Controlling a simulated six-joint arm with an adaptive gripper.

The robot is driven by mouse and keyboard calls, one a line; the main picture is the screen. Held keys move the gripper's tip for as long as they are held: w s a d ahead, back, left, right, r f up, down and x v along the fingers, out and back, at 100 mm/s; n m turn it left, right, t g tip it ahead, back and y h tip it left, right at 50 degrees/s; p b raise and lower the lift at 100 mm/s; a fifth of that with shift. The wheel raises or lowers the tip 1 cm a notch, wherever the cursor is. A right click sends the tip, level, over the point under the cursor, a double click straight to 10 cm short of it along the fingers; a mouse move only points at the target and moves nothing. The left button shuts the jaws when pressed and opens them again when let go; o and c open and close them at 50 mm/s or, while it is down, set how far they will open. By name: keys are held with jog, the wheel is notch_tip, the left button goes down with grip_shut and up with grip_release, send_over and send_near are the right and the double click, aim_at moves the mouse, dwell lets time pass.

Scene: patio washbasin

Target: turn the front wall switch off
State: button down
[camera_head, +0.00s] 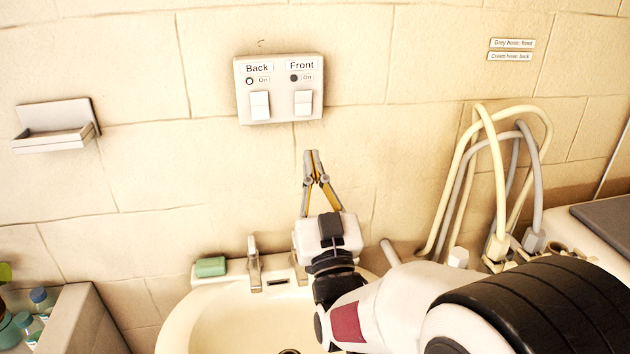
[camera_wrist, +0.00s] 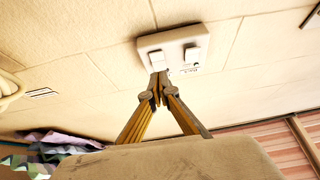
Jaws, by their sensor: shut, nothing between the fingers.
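A pale switch plate (camera_head: 279,115) is on the tiled wall, with a rocker under "Back" (camera_head: 260,105) on the left and the front switch (camera_head: 303,103) under "Front" on the right. The round mark by the Front "On" label is dark; the Back one has a paler centre. My gripper (camera_head: 312,153) points up at the wall, shut and empty, just below and slightly right of the front switch. In the wrist view the plate (camera_wrist: 175,38) appears turned over, and the fingertips (camera_wrist: 160,74) overlap its edge below the front switch (camera_wrist: 157,59). Contact is not clear.
A washbasin (camera_head: 190,318) with a tap (camera_head: 254,262) and green soap (camera_head: 210,267) lies below. Cream and grey hoses (camera_head: 497,190) loop up at the right. A soap dish (camera_head: 55,138) is on the wall at left. The wall around the plate is clear.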

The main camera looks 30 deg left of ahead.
jog(key=shift+s+d+f, duration=0.4)
jog(key=shift+f, duration=0.15)
jog(key=shift+s+d+f, duration=0.35)
jog(key=shift+f, duration=0.15)
jog(key=shift+f, duration=0.1)
